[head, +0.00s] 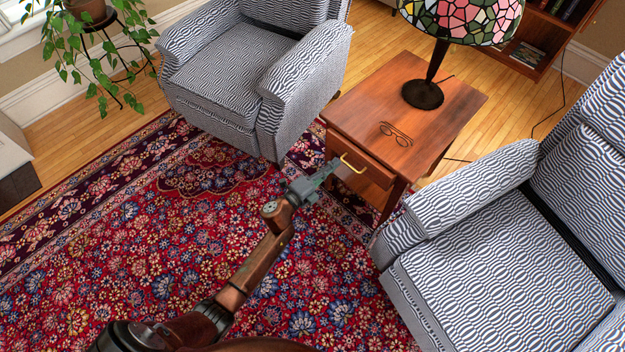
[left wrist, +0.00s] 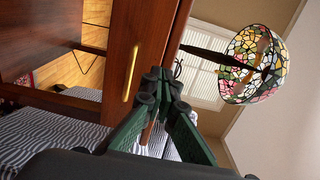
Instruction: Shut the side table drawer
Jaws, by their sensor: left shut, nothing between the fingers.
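The wooden side table (head: 440,110) stands between two armchairs. Its drawer (head: 372,176) faces my left arm, with a brass pull on its front (head: 354,162). The drawer front looks close to the table body; I cannot tell how far it stands out. The left wrist view shows the drawer front (left wrist: 112,50) and the pull (left wrist: 130,74) turned on their side. My left gripper (head: 330,168) is shut and empty, its tips close in front of the drawer beside the pull. I cannot tell whether they touch the wood. The tips also show in the left wrist view (left wrist: 160,82). My right gripper is not in view.
A stained-glass lamp (head: 424,92) and spectacles (head: 396,134) are on the tabletop. Patterned armchairs stand to the left (head: 235,80) and right (head: 500,270) of the table. A red floral rug (head: 150,240) covers the open floor in front. A plant stand (head: 110,50) is at the far left.

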